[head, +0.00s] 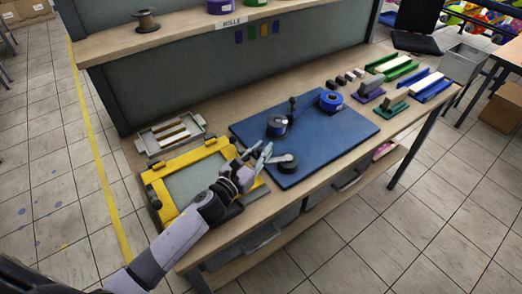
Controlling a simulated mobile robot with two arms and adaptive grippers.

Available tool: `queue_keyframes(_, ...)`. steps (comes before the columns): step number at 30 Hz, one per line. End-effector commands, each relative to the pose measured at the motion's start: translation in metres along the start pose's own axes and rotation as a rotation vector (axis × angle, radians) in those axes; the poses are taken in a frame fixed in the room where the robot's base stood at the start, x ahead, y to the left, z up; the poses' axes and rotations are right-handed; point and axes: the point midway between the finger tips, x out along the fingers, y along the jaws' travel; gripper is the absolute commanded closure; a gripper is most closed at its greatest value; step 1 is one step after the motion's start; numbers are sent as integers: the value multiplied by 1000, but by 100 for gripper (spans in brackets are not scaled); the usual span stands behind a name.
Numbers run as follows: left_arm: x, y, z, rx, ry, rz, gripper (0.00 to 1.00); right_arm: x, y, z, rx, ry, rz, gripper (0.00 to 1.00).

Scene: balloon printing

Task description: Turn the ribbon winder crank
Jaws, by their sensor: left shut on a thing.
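The ribbon winder stands on a blue board (335,150) on the workbench. It has a blue reel (277,128) in the middle, a blue ribbon roll (331,101) towards the back right and a dark upright post (292,106) between them. At the board's front left is a dark round crank hub (289,166). My left gripper (266,153) reaches in from the lower left and is shut at the hub's left side, on the crank handle. The fingers hide most of the handle. My right gripper is not in view.
A yellow-framed screen (158,186) lies under and left of my left arm, with a grey tray (170,133) behind it. Squeegees and coloured blocks (370,90) stand at the bench's right. A shelf (190,32) with spools overhangs the back. The board's right part is clear.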

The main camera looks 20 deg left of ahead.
Motion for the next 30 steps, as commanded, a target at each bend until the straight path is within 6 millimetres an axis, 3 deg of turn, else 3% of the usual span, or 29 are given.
queue_keyframes(6,0,0,0,0,0,0,100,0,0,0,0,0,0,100)
queue_keyframes(30,4,5,-1,7,1,-57,100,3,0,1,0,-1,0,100)
